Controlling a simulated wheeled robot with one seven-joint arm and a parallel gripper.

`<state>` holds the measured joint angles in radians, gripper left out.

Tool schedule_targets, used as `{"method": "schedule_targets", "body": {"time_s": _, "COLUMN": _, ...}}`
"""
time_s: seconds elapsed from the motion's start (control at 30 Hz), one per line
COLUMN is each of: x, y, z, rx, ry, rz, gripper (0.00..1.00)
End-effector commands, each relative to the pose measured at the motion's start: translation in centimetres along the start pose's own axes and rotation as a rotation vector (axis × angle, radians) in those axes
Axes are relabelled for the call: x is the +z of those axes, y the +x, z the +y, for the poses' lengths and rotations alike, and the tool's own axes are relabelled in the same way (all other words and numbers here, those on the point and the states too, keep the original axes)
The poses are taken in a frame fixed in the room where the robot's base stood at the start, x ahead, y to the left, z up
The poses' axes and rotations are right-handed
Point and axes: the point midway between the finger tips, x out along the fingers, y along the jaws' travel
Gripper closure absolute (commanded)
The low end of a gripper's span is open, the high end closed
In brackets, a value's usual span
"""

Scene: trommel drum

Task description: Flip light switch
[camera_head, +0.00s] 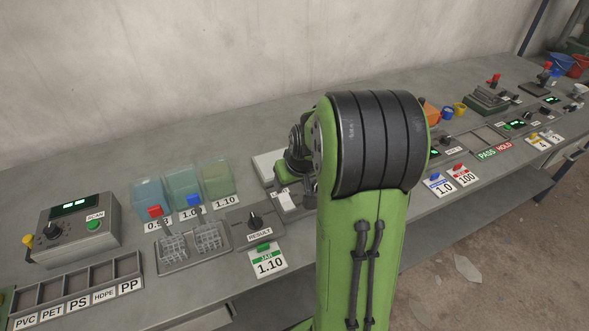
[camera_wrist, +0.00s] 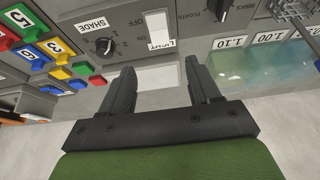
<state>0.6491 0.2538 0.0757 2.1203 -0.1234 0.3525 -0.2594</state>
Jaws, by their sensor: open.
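Contact cannot be told. In the head view my arm hides most of this spot; a small white piece (camera_head: 286,201) shows beside it.
A black knob labelled SHADE (camera_wrist: 104,46) and coloured number blocks (camera_wrist: 55,47) lie left of the fingers in the wrist view. Teal bins (camera_wrist: 240,62) lie right. In the head view a RESULT knob (camera_head: 255,220) and a scan box (camera_head: 75,228) stand on the grey bench.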

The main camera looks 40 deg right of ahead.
Motion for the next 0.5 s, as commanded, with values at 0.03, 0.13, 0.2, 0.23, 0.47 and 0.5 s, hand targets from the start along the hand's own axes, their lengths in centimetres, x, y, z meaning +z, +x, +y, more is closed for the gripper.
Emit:
{"method": "schedule_targets", "body": {"time_s": 0.03, "x": -0.2, "y": -1.6, "z": 0.1, "rx": 0.002, "ry": 0.0, "rz": 0.004, "gripper": 0.38}}
{"method": "schedule_targets", "body": {"time_s": 0.13, "x": -0.1, "y": -3.4, "z": 0.0, "rx": 0.002, "ry": 0.0, "rz": 0.002, "gripper": 0.38}}
{"method": "schedule_targets", "body": {"time_s": 0.2, "x": -0.1, "y": -4.2, "z": 0.0, "rx": 0.001, "ry": 0.0, "rz": 0.001, "gripper": 0.38}}
{"method": "schedule_targets", "body": {"time_s": 0.23, "x": -0.1, "y": -4.4, "z": 0.0, "rx": 0.0, "ry": 0.001, "rz": 0.0, "gripper": 0.38}}
{"method": "schedule_targets", "body": {"time_s": 0.47, "x": 0.1, "y": -4.7, "z": 0.0, "rx": 0.0, "ry": 0.001, "rz": -0.002, "gripper": 0.38}}
{"method": "schedule_targets", "body": {"time_s": 0.5, "x": 0.1, "y": -4.7, "z": 0.0, "rx": 0.0, "ry": 0.001, "rz": -0.002, "gripper": 0.38}}
